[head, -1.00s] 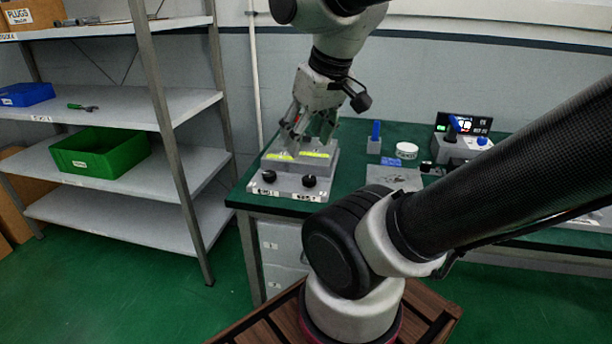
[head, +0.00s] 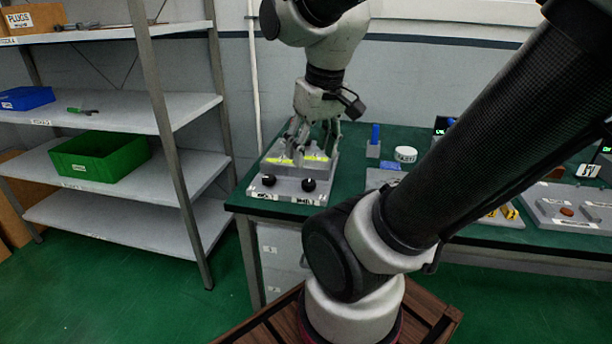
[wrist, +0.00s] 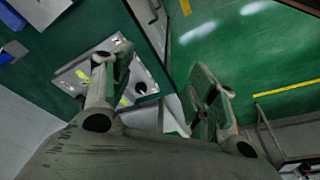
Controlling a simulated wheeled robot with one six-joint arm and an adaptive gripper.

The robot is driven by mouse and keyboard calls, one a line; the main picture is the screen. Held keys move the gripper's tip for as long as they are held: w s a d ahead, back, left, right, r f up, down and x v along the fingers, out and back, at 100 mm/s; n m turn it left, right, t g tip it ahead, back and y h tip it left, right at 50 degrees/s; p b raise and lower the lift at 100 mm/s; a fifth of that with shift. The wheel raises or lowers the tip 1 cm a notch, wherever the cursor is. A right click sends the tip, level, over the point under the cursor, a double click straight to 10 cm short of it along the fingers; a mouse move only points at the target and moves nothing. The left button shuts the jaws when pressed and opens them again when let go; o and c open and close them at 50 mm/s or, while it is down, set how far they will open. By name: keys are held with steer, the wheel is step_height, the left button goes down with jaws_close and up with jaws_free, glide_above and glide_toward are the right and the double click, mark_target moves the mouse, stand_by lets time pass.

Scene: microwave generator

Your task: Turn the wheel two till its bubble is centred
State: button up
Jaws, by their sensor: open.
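The grey levelling device (head: 292,172) stands on the left end of the green bench. It has two black wheels on its front, a left one (head: 268,180) and a right one (head: 309,185), with a yellow-green vial behind each: left vial (head: 280,161), right vial (head: 316,157). The front labels are too small to read, and the bubbles cannot be made out. My gripper (head: 312,148) is open over the back of the device, behind the wheels. In the wrist view the device (wrist: 143,72) lies partly behind one finger, with a wheel (wrist: 140,88) between the open fingers (wrist: 160,95).
A blue block on a grey holder (head: 374,146) and a white round tub (head: 405,154) stand right of the device. Grey trays (head: 560,208) lie farther right. A metal shelf with a green crate (head: 99,156) stands to the left. My arm hides part of the bench.

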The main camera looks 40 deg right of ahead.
mark_target(309, 182)
steer(key=w+d+f+m+g, duration=0.1)
steer(key=w+d+f+m, duration=0.2)
steer(key=w, duration=0.1)
steer(key=w+d+f+m+g, duration=0.1)
steer(key=w+d+f+m, duration=0.3)
steer(key=w, duration=0.1)
steer(key=w+d+f+m, duration=0.3)
steer(key=w+d+f, duration=0.1)
steer(key=shift+w+m+g, duration=0.25)
steer(key=shift+m+g, duration=0.15)
steer(key=shift+m, duration=0.4)
steer(key=shift+w+f, duration=0.1)
steer(key=shift+f, duration=0.1)
step_height(309, 182, down, 7)
steer(key=shift+f, duration=0.2)
steer(key=c, duration=1)
